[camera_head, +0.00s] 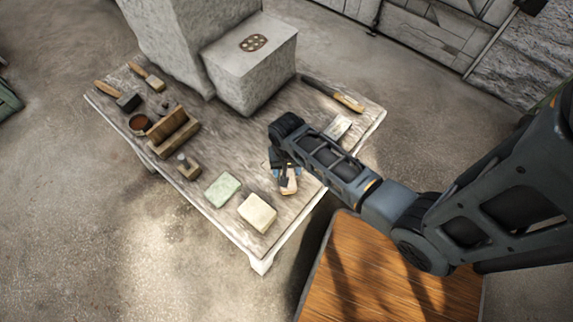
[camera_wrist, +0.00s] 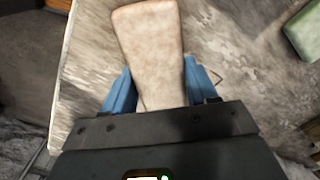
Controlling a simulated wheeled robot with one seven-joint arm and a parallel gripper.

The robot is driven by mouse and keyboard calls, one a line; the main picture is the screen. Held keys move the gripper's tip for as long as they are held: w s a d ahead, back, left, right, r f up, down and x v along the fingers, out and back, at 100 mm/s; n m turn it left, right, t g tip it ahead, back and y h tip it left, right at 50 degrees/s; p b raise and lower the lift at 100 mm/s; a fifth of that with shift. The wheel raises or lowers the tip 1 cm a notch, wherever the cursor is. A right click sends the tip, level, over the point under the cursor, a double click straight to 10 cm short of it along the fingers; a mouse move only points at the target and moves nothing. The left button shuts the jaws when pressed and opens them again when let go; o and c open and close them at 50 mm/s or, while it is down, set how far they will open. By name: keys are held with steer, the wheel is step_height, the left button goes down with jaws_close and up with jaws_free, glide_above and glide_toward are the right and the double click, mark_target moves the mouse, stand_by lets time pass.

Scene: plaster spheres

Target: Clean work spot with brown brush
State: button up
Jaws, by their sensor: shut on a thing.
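My gripper (camera_head: 284,172) is low over the table, near its front right side. In the wrist view its blue fingers (camera_wrist: 152,92) are shut on a pinkish-tan, tapered piece (camera_wrist: 148,40). The piece also shows in the head view (camera_head: 289,184). Its lower end is hidden by my gripper, and I cannot tell whether bristles are on it or whether it touches the table. Two brushes with brown handles, one with a dark head (camera_head: 128,101) and one with a tan head (camera_head: 154,83), lie at the table's far left. No clearly marked dirty spot can be made out.
The worn table (camera_head: 235,165) carries a green block (camera_head: 222,189) and a cream block (camera_head: 257,213) left of my gripper. A wooden holder (camera_head: 173,130), a reddish bowl (camera_head: 139,123), a stone block (camera_head: 250,65), a long tool (camera_head: 335,95) and a flat grey piece (camera_head: 338,128) stand around.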

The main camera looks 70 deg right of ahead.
steer(key=shift+s+a, duration=0.4)
steer(key=shift+a, duration=0.35)
steer(key=shift+s+a, duration=0.4)
steer(key=shift+a, duration=0.35)
steer(key=shift+w+d+r, duration=0.3)
steer(key=shift+d+r, duration=0.05)
steer(key=shift+d, duration=0.15)
steer(key=shift+w+d+r, duration=0.25)
steer(key=shift+d+r, duration=0.1)
steer(key=shift+d, duration=0.1)
steer(key=shift+f, duration=0.75)
steer(key=shift+d, duration=0.1)
steer(key=shift+w+d+r, duration=0.15)
steer(key=shift+w+d, duration=0.05)
steer(key=shift+d, duration=0.1)
steer(key=shift+w+d, duration=0.3)
steer(key=shift+d, duration=0.3)
steer(key=shift+a, duration=0.1)
